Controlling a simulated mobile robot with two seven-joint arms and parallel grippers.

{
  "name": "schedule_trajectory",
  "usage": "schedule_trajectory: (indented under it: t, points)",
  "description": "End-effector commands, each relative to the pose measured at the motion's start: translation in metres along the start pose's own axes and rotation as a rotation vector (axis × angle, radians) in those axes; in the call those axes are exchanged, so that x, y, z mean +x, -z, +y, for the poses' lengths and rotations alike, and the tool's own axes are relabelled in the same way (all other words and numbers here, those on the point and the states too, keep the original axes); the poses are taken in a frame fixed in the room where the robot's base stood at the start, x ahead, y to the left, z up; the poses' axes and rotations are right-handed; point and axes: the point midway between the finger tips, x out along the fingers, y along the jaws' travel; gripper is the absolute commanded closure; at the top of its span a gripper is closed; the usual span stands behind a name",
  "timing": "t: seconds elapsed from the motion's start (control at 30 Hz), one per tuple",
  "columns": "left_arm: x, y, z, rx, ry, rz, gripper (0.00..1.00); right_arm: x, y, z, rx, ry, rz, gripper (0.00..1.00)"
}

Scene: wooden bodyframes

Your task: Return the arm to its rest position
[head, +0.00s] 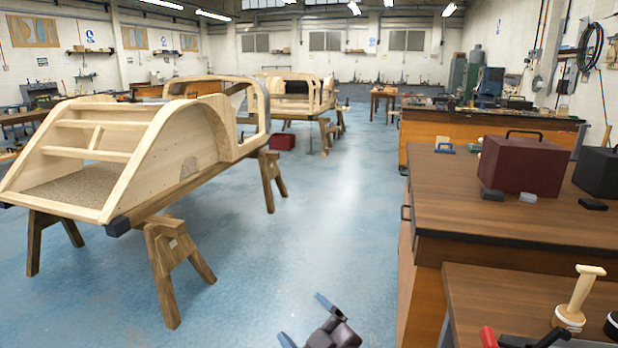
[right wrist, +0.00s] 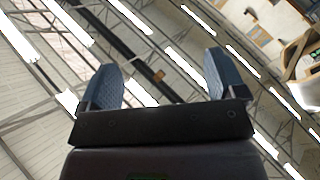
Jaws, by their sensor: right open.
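My right gripper (head: 305,318) shows at the bottom middle of the head view, over the blue floor and left of the wooden workbench. Its two blue fingers are spread apart with nothing between them. In the right wrist view the two blue fingertips (right wrist: 163,82) stand wide apart and empty, with the ceiling beams and lights behind them. My left gripper is not in either view.
A wooden bodyframe (head: 195,135) rests on trestles (head: 170,255) at left. A workbench (head: 500,215) stands at right with a dark red case (head: 522,165) on it. A nearer bench (head: 500,300) is at bottom right. The blue floor (head: 330,220) between is clear.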

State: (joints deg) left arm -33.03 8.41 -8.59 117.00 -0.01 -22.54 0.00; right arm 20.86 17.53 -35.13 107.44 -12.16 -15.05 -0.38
Motion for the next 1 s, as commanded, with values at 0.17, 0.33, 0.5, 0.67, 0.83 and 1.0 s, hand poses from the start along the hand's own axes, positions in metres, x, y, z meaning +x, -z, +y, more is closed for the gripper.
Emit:
schedule_trajectory:
  t: [0.17, 0.33, 0.5, 0.67, 0.83, 1.0]
  points:
    - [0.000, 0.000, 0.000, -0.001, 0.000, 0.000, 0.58, -0.054, -0.056, 0.013, 0.214, -0.091, -0.184, 0.11]
    - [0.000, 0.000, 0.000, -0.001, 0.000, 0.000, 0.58, -0.115, -0.104, 0.018, 0.371, -0.177, -0.330, 0.11]
    - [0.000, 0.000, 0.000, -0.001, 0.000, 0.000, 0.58, -0.184, -0.144, 0.016, 0.480, -0.269, -0.453, 0.11]
    - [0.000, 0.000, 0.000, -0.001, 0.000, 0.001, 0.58, -0.254, -0.176, 0.005, 0.536, -0.345, -0.581, 0.11]
    - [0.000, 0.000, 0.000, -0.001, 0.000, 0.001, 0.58, -0.323, -0.201, -0.020, 0.580, -0.391, -0.717, 0.11]
    - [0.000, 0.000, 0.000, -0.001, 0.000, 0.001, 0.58, -0.370, -0.208, -0.051, 0.618, -0.395, -0.815, 0.11]
